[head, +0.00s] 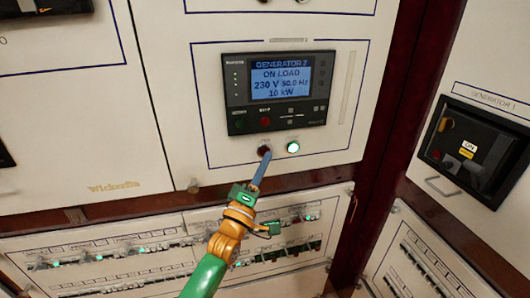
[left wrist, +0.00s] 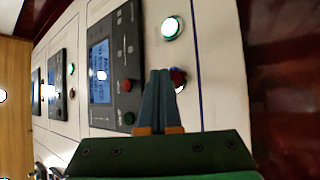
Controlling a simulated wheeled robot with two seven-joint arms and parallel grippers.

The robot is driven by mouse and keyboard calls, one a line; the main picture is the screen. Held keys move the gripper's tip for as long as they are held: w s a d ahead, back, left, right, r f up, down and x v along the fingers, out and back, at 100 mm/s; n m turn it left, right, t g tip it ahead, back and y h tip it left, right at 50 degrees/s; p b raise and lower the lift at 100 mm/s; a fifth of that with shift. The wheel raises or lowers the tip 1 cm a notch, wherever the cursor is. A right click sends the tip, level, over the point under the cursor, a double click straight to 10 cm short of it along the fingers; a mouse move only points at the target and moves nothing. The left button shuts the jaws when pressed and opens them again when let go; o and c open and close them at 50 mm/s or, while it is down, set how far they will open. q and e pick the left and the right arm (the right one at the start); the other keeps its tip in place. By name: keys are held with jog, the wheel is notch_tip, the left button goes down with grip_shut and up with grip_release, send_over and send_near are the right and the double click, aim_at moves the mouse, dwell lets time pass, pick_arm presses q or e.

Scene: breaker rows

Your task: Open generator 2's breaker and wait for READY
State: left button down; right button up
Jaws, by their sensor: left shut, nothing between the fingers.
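The generator 2 control panel (head: 278,92) is on the white cabinet. Its screen (head: 282,80) reads GENERATOR 2, ON LOAD, 230 V, 50.0 Hz, 10 kW. Below it are a dark red button (head: 264,150) and a lit green-white button (head: 293,147). My left gripper (head: 260,170) is shut and empty, its fingertips at the red button. In the left wrist view, the fingertips (left wrist: 160,76) overlap the left side of the red button (left wrist: 179,77), and the lit button (left wrist: 171,28) is above. I cannot tell whether the fingertips touch the red button. My right gripper is not in view.
A generator 1 breaker unit (head: 470,149) with an ON label is on the right cabinet, with a metal handle (head: 442,187) beside it. Rows of small breakers (head: 110,255) with green lights run below. A dark red post (head: 395,110) separates the cabinets.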

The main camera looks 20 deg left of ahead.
pick_arm(q)
jog(key=shift+w+a, duration=0.1)
jog(key=shift+w, duration=0.05)
jog(key=shift+w+a+b, duration=0.15)
jog(key=shift+w+b, duration=0.1)
jog(key=shift+b, duration=0.05)
jog(key=shift+w+a+b, duration=0.2)
jog(key=shift+w+b, duration=0.1)
jog(key=shift+b, duration=0.05)
dwell(0.9)
jog(key=shift+s+d+p, duration=0.45)
jog(key=shift+s+p, duration=0.25)
jog(key=shift+p, duration=0.05)
